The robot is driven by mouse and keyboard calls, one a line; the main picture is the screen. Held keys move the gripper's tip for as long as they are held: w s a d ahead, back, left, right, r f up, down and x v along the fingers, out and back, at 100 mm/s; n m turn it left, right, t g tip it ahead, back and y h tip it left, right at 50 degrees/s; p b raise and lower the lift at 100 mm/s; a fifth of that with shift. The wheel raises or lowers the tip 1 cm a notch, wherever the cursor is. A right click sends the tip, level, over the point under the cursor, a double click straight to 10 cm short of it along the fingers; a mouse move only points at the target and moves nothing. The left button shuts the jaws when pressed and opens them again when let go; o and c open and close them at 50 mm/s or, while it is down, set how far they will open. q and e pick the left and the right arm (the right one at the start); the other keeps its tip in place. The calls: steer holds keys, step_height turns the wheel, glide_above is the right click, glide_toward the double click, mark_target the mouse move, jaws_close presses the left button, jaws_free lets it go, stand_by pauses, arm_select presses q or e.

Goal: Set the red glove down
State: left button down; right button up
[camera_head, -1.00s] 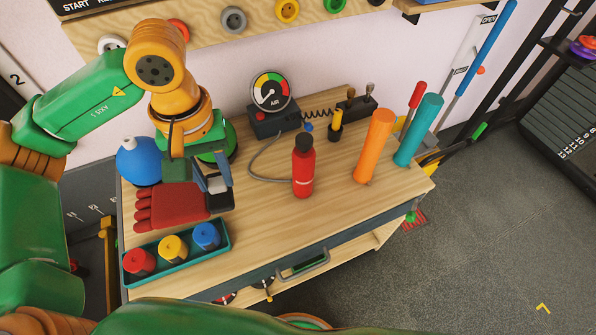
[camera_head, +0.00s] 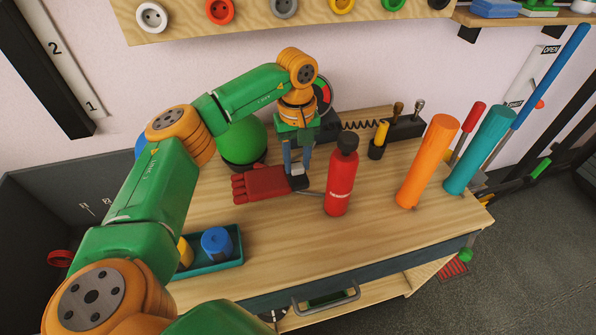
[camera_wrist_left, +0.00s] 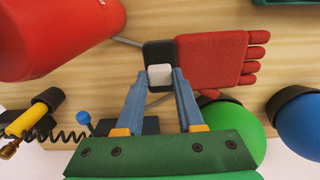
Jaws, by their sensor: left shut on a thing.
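The red glove (camera_head: 262,184) has a black cuff with a white patch; the glove also shows in the wrist view (camera_wrist_left: 212,58). My left gripper (camera_head: 298,172) is shut on the cuff, pointing down. In the wrist view my left gripper's fingertips (camera_wrist_left: 160,78) close on the white patch. The glove is held flat, fingers to the left in the head view, over the wooden bench top (camera_head: 275,235). I cannot tell whether it touches the wood. My right gripper is not in view.
A red bottle (camera_head: 340,182) stands just right of the cuff. A green ball (camera_head: 243,143) is behind the glove. A teal tray (camera_head: 232,259) with coloured cylinders lies in front, left. Orange (camera_head: 427,165) and teal (camera_head: 480,152) rollers stand right. The front middle bench is clear.

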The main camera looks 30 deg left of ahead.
arm_select(q)
steer(key=f, duration=0.3)
steer(key=shift+w+a+f, duration=0.3)
steer(key=shift+w+f, duration=0.05)
steer(key=shift+f, duration=0.25)
steer(key=shift+f+b, duration=0.1)
steer(key=shift+b, duration=0.2)
steer(key=c, duration=0.5)
jaws_free()
